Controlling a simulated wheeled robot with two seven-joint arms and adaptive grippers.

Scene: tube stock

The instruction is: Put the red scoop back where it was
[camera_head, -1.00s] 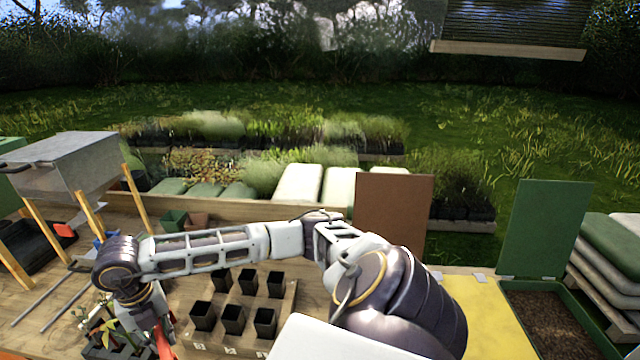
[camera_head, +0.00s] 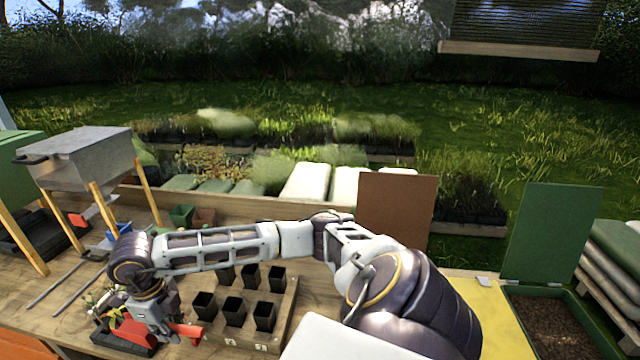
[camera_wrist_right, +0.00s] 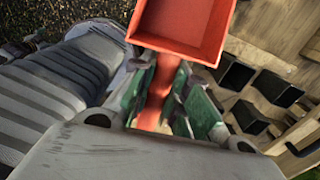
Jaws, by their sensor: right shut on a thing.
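The red scoop (camera_head: 135,335) is in my right gripper (camera_head: 158,322) at the lower left of the head view. Its red end (camera_head: 190,330) shows to the right of the fingers. In the right wrist view the scoop's square red bowl (camera_wrist_right: 185,22) is at the top, and its handle (camera_wrist_right: 158,92) runs down between the fingers (camera_wrist_right: 160,100), which are shut on it. The scoop is beside and partly over a dark seedling tray (camera_head: 125,347); I cannot tell whether they touch. My left gripper is not in view.
Black pots (camera_head: 234,310) stand in a wooden holder right of the gripper. A grey metal hopper (camera_head: 85,158) stands on wooden legs at the left, with a blue item (camera_head: 120,231) and another red piece (camera_head: 77,219) near it. A yellow board (camera_head: 480,300) lies at right.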

